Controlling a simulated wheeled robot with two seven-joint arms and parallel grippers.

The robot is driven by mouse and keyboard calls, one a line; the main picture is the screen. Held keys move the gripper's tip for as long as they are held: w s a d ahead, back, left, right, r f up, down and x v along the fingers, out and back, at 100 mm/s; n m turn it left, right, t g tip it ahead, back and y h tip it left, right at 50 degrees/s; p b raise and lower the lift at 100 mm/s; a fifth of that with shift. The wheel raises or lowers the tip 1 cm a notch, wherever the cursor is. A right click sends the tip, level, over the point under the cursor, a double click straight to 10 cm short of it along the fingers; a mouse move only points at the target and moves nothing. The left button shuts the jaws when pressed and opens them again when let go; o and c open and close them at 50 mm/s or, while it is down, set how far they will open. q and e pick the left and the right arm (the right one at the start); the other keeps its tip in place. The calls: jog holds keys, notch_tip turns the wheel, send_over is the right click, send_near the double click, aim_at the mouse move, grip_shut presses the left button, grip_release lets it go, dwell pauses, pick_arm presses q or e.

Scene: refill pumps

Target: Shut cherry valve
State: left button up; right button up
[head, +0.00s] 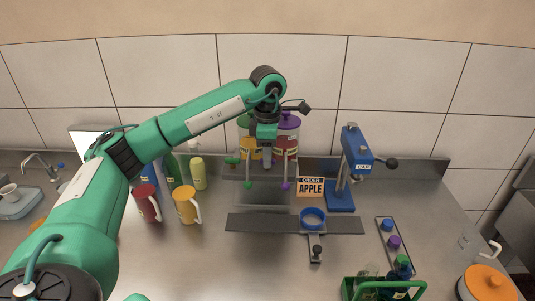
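Two drink tanks stand side by side at the back wall, a left one with a green top (244,122) and a right one with a purple top (287,121). Below them show a green spout tip (248,185) and a purple spout tip (286,186). The tank labels are too small to read, so I cannot tell which valve is cherry or how it is set. My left gripper (266,160) points down in front of the gap between the tanks and hides part of them. Its fingers are too small to tell open from shut.
An "ORDER APPLE" sign (310,187) stands right of the tanks, beside a blue cap press (357,155). A dark rail (255,223) with a blue ring (313,217) lies in front. Red (146,203) and yellow (186,206) mugs stand left. A green bottle carrier (384,284) is front right.

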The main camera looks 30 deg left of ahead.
pick_arm(q)
jog(key=shift+r, duration=0.5)
notch_tip(320, 180, up, 13)
dwell(0.3)
jog(key=shift+f, duration=0.1)
dwell(0.4)
